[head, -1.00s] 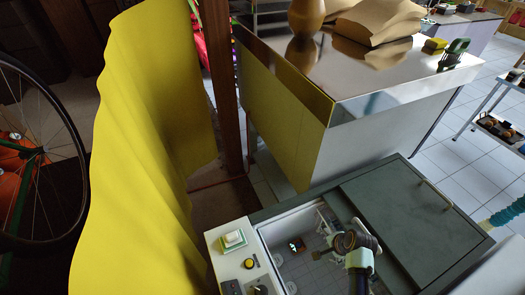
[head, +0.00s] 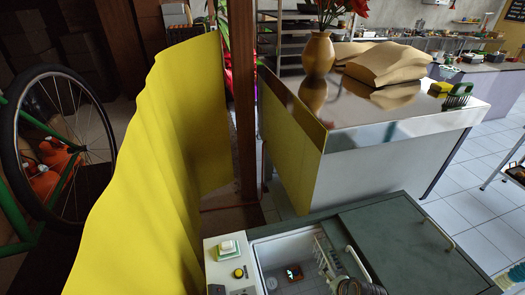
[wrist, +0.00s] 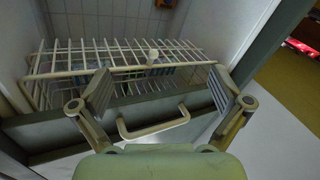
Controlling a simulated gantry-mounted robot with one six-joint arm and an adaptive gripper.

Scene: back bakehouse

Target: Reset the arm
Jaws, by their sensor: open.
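My arm (head: 362,288) shows at the bottom edge of the head view, over a chest freezer; the gripper itself cannot be made out there. In the wrist view my gripper (wrist: 160,92) has its two fingers spread wide with nothing between them. A pale bar handle (wrist: 155,125) on a dark grey edge lies beyond and below the fingertips in the picture. A white wire basket (wrist: 120,62) is behind it, inside the freezer. No contact between the fingers and the handle or basket is clear.
The freezer's dark lid (head: 400,240) covers its right part; the left part is open, with a small dark item (head: 294,272) inside. A control panel (head: 228,268) is at left. A yellow curtain (head: 165,165), a post (head: 242,100) and a steel-topped counter (head: 400,108) stand close behind.

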